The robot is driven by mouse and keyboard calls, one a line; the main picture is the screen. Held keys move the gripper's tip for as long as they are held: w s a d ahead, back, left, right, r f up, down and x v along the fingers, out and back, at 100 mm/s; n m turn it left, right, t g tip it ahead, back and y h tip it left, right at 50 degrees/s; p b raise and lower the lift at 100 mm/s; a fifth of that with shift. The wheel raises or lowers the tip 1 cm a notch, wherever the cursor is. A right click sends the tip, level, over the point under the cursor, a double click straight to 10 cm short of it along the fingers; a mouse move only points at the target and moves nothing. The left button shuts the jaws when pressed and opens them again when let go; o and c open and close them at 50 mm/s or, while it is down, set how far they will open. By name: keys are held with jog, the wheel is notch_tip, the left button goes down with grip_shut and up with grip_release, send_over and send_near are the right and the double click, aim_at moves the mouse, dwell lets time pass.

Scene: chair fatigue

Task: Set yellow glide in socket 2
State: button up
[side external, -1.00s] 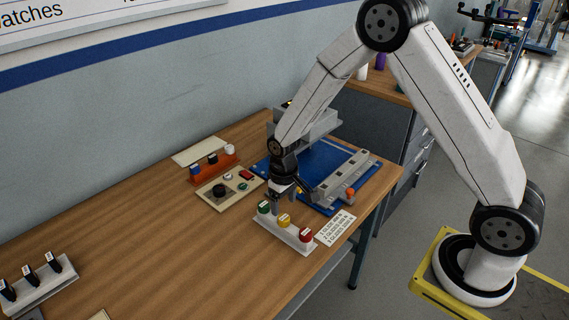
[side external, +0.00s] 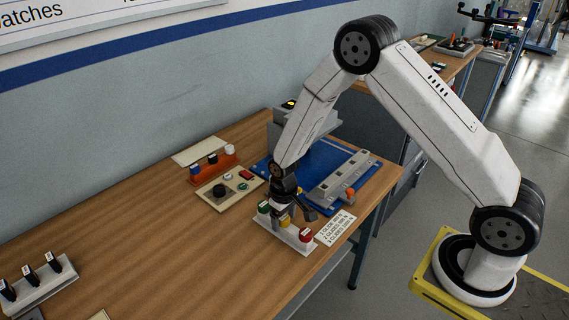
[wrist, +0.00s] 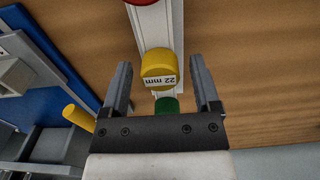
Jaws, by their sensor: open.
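The yellow glide (side external: 284,220), a round cap, sits in the middle of a white rack (side external: 296,241) between a green glide (side external: 264,208) and a red glide (side external: 306,235). In the wrist view the yellow glide (wrist: 158,62) shows a "22 mm" label. My gripper (side external: 283,214) is open and pointing down just over it. The wrist view shows the gripper's fingers (wrist: 160,66) on either side of the glide, with gaps. The grey socket bar (side external: 343,178) lies on a blue plate (side external: 319,160) behind; I cannot read socket numbers.
A printed card (side external: 336,228) lies right of the rack. A control panel (side external: 227,191) with a black knob and an orange rack (side external: 213,166) stand to the left. An orange piece (side external: 350,192) is at the bar's near end.

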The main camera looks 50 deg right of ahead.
aim_at(284, 217)
grip_shut()
jog(key=shift+r, duration=2.25)
jog(key=shift+r, duration=1.85)
jog(key=shift+r, duration=0.1)
notch_tip(284, 217, up, 6)
jog(key=shift+f, duration=0.1)
jog(key=shift+d, duration=0.15)
jog(key=d+r, duration=0.2)
jog(key=d, duration=2.3)
jog(key=shift+s+d+r, duration=0.15)
jog(key=shift+s+r, duration=0.1)
jog(key=shift+r, duration=0.05)
